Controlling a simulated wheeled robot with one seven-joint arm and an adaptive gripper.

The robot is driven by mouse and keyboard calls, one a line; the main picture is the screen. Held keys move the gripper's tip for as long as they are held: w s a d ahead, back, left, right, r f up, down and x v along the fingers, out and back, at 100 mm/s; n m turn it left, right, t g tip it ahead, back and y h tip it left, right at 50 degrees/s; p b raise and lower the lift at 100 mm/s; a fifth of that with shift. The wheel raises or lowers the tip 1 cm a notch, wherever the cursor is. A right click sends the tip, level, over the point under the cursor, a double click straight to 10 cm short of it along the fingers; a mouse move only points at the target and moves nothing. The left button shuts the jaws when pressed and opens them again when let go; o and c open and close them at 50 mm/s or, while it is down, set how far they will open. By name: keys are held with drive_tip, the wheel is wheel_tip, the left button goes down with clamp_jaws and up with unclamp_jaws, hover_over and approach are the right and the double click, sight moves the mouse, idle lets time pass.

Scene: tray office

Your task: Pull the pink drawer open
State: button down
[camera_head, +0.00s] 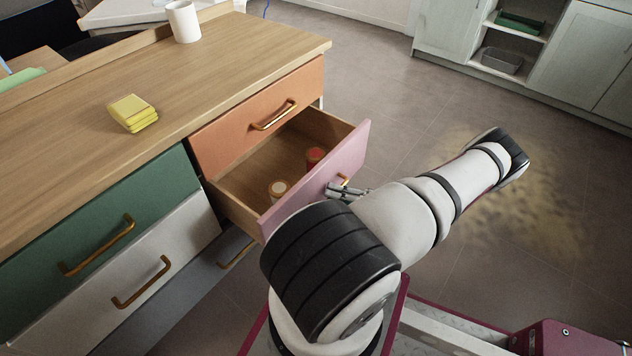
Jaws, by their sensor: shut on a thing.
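The pink drawer (318,181) stands well out from the cabinet, under the orange drawer. Its wooden inside is in view and holds a container with a red lid (315,156) and one with a pale lid (278,188). My gripper (341,187) is at the outer side of the pink front, shut on the drawer's brass handle (346,179). Only a small part of the handle shows.
The orange drawer (240,125), green drawer (85,215) and white drawer (125,265) are closed. A yellow pad stack (133,112) and a white mug (184,21) stand on the wooden top (60,140). Open floor (400,110) lies to the right, with pale cabinets (455,30) beyond.

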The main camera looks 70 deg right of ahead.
drive_tip(key=shift+s+a+f, duration=0.1)
drive_tip(key=shift+s+a, duration=0.1)
drive_tip(key=shift+s, duration=0.6)
drive_tip(key=shift+s+a+r, duration=0.1)
drive_tip(key=shift+s+a, duration=0.05)
drive_tip(key=shift+s, duration=0.65)
drive_tip(key=shift+s+a+f, duration=0.1)
drive_tip(key=shift+s+a, duration=0.1)
drive_tip(key=shift+s, duration=0.6)
drive_tip(key=c, duration=2)
unclamp_jaws()
drive_tip(key=shift+o, duration=0.2)
drive_tip(key=v, duration=1.2)
